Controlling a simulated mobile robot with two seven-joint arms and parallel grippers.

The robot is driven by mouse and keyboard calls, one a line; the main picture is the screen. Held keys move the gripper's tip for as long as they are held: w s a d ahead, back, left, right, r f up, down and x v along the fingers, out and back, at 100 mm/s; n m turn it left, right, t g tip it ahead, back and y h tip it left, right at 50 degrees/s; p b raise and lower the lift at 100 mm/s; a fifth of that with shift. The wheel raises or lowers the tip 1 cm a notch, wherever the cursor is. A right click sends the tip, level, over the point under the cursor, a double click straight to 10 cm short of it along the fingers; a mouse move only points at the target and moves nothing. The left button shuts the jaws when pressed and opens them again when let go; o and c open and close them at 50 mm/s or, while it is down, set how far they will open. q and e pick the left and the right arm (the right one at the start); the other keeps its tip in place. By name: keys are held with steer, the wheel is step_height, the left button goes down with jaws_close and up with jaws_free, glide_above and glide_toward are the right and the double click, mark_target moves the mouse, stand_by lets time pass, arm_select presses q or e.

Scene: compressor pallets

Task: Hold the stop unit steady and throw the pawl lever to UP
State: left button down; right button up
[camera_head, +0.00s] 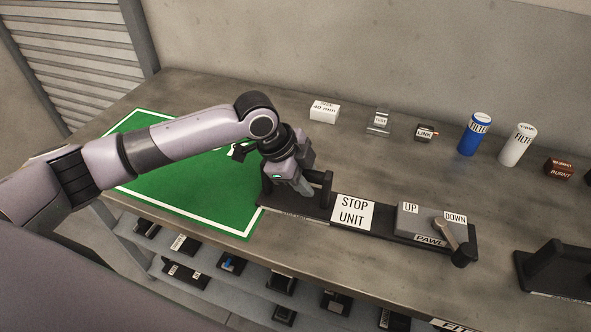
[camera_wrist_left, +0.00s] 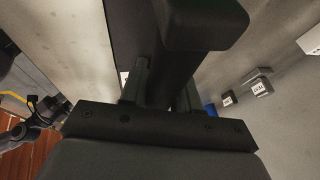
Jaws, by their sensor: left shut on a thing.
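The stop unit is a long black base (camera_head: 385,232) lying along the bench front, with a white STOP UNIT label (camera_head: 352,211). At its left end stands a black handle (camera_head: 326,186). My left gripper (camera_head: 305,188) is shut on this handle; in the left wrist view the handle (camera_wrist_left: 203,22) fills the space at the fingers. At the right end is a grey pawl block (camera_head: 415,222) marked UP on the left and DOWN on the right. The metal pawl lever (camera_head: 447,234) leans to the right, on the DOWN side. My right gripper does not show clearly in either view.
A green mat (camera_head: 180,180) with a white border lies left of the unit. A white box (camera_head: 324,111), a blue filter (camera_head: 474,134), a white filter (camera_head: 517,145) and other small parts stand behind. A black fixture (camera_head: 557,268) stands to the right. Bench between is clear.

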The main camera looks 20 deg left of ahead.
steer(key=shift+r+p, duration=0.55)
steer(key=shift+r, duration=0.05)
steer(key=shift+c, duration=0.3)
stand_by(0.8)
